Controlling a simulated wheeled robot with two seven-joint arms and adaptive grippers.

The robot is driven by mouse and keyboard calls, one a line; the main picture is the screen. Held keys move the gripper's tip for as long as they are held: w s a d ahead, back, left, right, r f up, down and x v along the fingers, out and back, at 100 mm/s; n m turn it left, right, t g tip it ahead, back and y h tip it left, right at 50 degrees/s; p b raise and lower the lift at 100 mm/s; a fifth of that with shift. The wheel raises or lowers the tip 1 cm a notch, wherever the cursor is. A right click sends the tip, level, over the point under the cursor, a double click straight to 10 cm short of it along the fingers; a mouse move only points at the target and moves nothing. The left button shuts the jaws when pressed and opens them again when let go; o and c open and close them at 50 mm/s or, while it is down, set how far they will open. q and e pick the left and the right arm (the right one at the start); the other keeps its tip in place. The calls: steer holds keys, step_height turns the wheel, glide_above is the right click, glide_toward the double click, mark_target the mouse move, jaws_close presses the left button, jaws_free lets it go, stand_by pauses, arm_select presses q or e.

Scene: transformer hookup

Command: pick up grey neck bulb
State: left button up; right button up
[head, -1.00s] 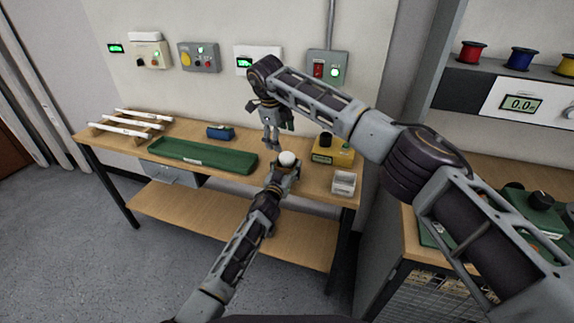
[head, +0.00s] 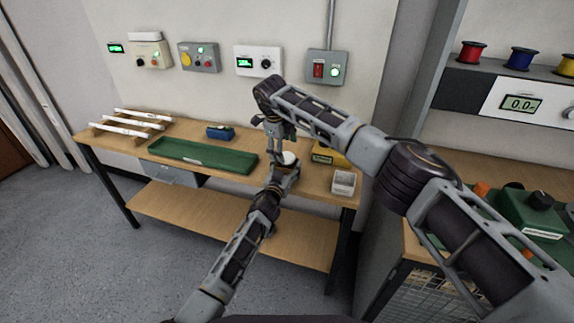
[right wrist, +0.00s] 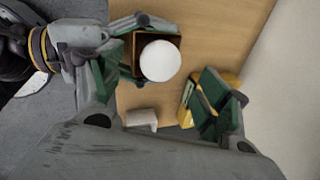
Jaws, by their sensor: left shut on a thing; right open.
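A bulb with a round white globe (head: 289,158) stands up from my left gripper (head: 284,173), above the bench. In the right wrist view the globe (right wrist: 160,61) sits in a small open brown box (right wrist: 128,48), and my left gripper is shut on this box from the left. The bulb's neck is hidden in the box. My right gripper (head: 279,143) points down, open, just above the globe. In the right wrist view its green-padded fingers are on either side of the globe, apart from it.
The wooden bench (head: 210,197) holds a green tray (head: 203,156), a blue item (head: 220,132), a rack of white tubes (head: 127,122), a yellow box (head: 330,154) and a small white bin (head: 344,182). The yellow box and bin are close to the grippers. Wall boxes are behind.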

mark_target(286, 154)
steer(key=shift+x, duration=2.2)
steer(key=shift+d, duration=0.15)
steer(key=c, duration=1.4)
steer(key=shift+r, duration=5.05)
arm_select(q)
steer(key=o, duration=1.1)
steer(key=shift+c, duration=0.2)
